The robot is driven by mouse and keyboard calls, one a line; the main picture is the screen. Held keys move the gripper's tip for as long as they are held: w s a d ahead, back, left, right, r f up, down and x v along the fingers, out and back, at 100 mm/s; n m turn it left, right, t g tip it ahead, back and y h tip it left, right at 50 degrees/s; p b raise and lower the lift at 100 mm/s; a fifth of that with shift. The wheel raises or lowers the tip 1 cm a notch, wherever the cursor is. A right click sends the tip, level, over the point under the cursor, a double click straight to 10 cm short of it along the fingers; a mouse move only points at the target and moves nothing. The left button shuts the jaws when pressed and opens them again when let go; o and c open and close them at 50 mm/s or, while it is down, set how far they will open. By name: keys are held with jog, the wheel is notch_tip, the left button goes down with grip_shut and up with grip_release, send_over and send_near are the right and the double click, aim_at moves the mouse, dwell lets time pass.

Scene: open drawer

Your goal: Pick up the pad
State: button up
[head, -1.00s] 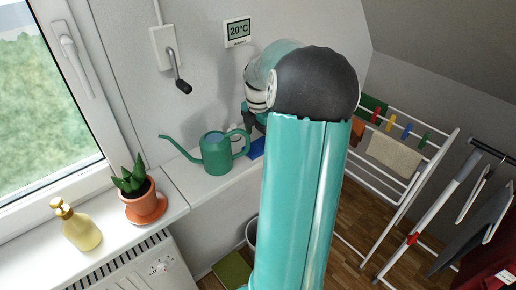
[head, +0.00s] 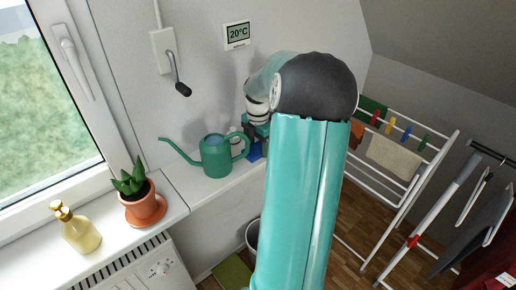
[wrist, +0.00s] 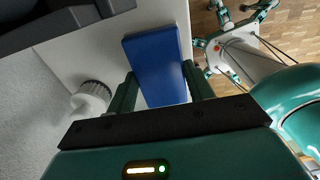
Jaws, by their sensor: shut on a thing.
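The pad is a flat blue block (wrist: 155,52) in the wrist view, lying between the two dark green fingers of my gripper (wrist: 159,76). The fingers press on its two long sides, and my gripper is shut on it. In the head view a small blue part of the pad (head: 255,153) shows on the white sill, just right of the green watering can (head: 216,157). My arm hides the rest of it there. I cannot tell whether the pad touches the sill.
A white object with a ridged cap (wrist: 94,92) stands left of my gripper in the wrist view. A potted plant (head: 144,208) and a yellow soap bottle (head: 79,232) stand on the nearer sill. A drying rack (head: 440,150) is at the right. A bucket (head: 252,236) is below.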

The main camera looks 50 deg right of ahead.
jog(key=shift+r, duration=0.15)
jog(key=shift+r, duration=0.25)
jog(key=s+a, duration=0.2)
jog(key=s, duration=0.6)
jog(key=s+a, duration=0.2)
jog(key=s, duration=0.7)
jog(key=shift+s+r, duration=0.3)
jog(key=shift+r, duration=0.05)
jog(key=o, duration=0.5)
jog(key=shift+c, duration=0.2)
jog(key=c, duration=0.4)
jog(key=shift+o, duration=0.2)
jog(key=shift+w, duration=0.15)
